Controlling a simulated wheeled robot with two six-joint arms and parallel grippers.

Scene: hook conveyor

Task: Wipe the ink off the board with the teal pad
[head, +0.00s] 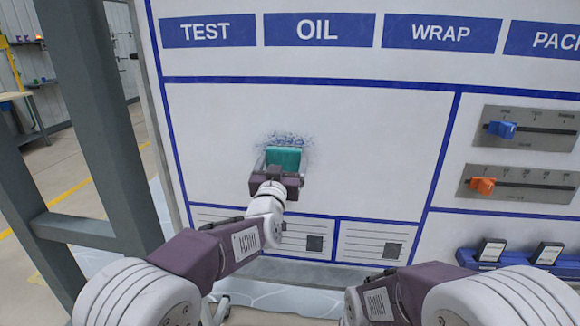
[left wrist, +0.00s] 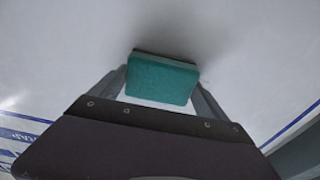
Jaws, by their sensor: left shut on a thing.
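The teal pad (head: 284,158) is between the fingers of my left gripper (head: 283,163), which is shut on it. It also shows in the left wrist view (left wrist: 161,80), with its far edge at or very close to the white board; I cannot tell if it touches. The board (head: 370,135) is upright with blue border lines. A speckled dark blue ink patch (head: 286,138) shows on the board just above the pad. The pad and gripper may hide more ink. My right gripper is out of view; only part of the right arm shows at the lower right.
Two slider panels with a blue knob (head: 502,129) and an orange knob (head: 482,186) are on the right. A blue holder (head: 470,259) with dark cartridges sits at the lower right. A grey post (head: 95,110) stands left of the board. The board around the ink is clear.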

